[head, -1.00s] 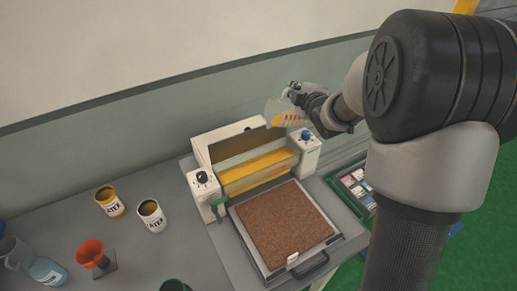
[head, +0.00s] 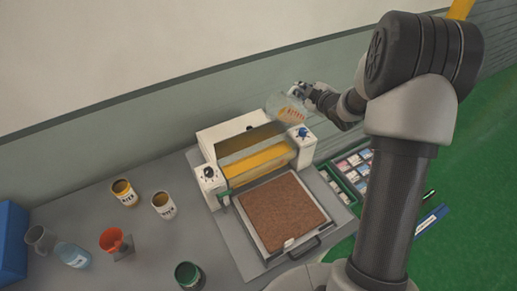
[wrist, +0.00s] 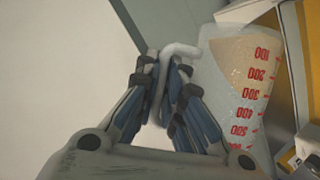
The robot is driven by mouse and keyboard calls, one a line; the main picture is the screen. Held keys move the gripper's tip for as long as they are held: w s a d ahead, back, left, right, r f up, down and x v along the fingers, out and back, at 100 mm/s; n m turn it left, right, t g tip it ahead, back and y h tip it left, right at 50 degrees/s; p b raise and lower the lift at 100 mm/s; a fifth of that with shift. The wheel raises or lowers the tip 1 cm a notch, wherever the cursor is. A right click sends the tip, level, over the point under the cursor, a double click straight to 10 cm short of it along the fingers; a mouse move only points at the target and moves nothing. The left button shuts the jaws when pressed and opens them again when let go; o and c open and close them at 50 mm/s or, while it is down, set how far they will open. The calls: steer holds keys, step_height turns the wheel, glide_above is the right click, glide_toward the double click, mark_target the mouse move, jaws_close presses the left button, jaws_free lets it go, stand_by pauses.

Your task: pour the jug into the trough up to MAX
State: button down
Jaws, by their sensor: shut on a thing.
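The jug (head: 285,110) is clear with red graduation marks. It is above the back right of the roller machine and leans to the left. In the wrist view the jug (wrist: 245,75) shows upside-down numbers and a tan area inside; I cannot tell how much liquid that is. My gripper (head: 299,91) is shut on its handle; the gripper (wrist: 163,85) shows blue-grey fingers around the pale handle. The trough (head: 257,164) lies across the machine, with a yellow-orange band along it. A MAX mark is not readable. No stream from the jug is visible.
A brown slab (head: 282,210) lies on the tray in front of the machine. Cans (head: 164,206), a red funnel (head: 112,240), a blue bottle (head: 73,255) and a green can (head: 189,275) stand left. A compartment tray (head: 352,170) is to the right.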

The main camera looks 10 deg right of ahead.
steer(key=shift+w+d+f+m+y+p, duration=0.15)
steer(key=shift+d+m+y+p, duration=0.2)
steer(key=shift+p, duration=0.7)
steer(key=shift+w+d+f+m+y+p, duration=0.15)
steer(key=shift+d+m+p, duration=0.25)
steer(key=shift+p, duration=0.65)
steer(key=shift+w+d+f+m+g+y+p, duration=0.6)
steer(key=shift+w+d+f+m+y+p, duration=0.25)
steer(key=shift+d+f+m+y+p, duration=1.35)
steer(key=shift+h, duration=0.3)
steer(key=r+p, duration=0.1)
steer(key=r, duration=0.1)
steer(key=d+r+p, duration=0.1)
steer(key=r, duration=0.1)
steer(key=shift+r+p, duration=0.3)
steer(key=shift+p, duration=0.1)
